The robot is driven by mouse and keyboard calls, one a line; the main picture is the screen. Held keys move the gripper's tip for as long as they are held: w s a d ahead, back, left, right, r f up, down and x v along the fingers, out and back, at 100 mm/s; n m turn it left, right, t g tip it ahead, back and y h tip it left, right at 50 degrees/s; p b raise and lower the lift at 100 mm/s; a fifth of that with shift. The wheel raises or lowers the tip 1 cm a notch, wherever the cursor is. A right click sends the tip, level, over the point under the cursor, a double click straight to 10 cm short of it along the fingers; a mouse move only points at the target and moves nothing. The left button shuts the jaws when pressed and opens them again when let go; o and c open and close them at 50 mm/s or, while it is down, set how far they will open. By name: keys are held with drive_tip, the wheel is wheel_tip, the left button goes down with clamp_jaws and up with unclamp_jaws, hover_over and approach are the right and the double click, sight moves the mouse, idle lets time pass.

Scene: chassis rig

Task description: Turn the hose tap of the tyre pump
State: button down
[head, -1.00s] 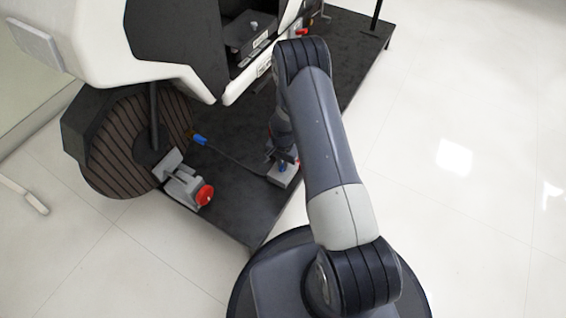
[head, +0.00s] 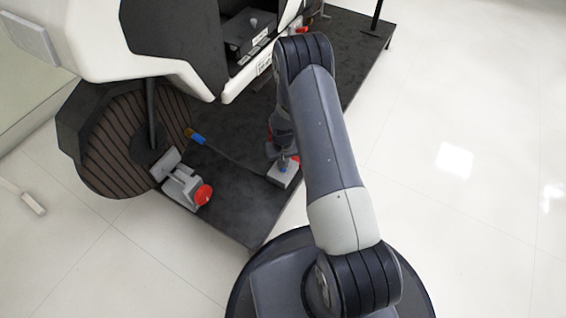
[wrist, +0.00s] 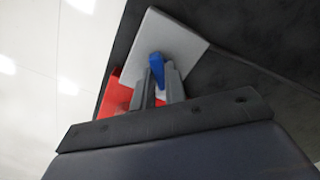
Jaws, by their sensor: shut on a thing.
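The tyre pump (head: 280,180) is a small pale grey box low on the dark platform. In the wrist view the pump (wrist: 180,40) fills the upper middle, and a blue hose tap (wrist: 157,64) stands up from it. My gripper (wrist: 162,80) has its two grey fingers close together, one on each side of the tap's blue lever, and is shut on it. The lower part of the tap is hidden between the fingers. In the head view my gripper (head: 283,158) is at the pump, partly hidden by my arm.
A dark hose runs from the pump to a blue fitting (head: 197,138) by the striped wheel (head: 115,145). A grey wheel chock with a red knob (head: 203,195) stands left of the pump. The white bodywork (head: 120,45) overhangs above. The pale floor at right is clear.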

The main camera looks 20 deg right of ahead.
drive_tip(key=shift+n, duration=0.6)
drive_tip(key=c, duration=1.4)
unclamp_jaws()
drive_tip(key=shift+c, duration=0.2)
wheel_tip(320, 180, up, 11)
drive_tip(key=p, duration=0.4)
drive_tip(key=shift+f, duration=0.15)
wheel_tip(320, 180, down, 11)
drive_tip(key=b, duration=0.4)
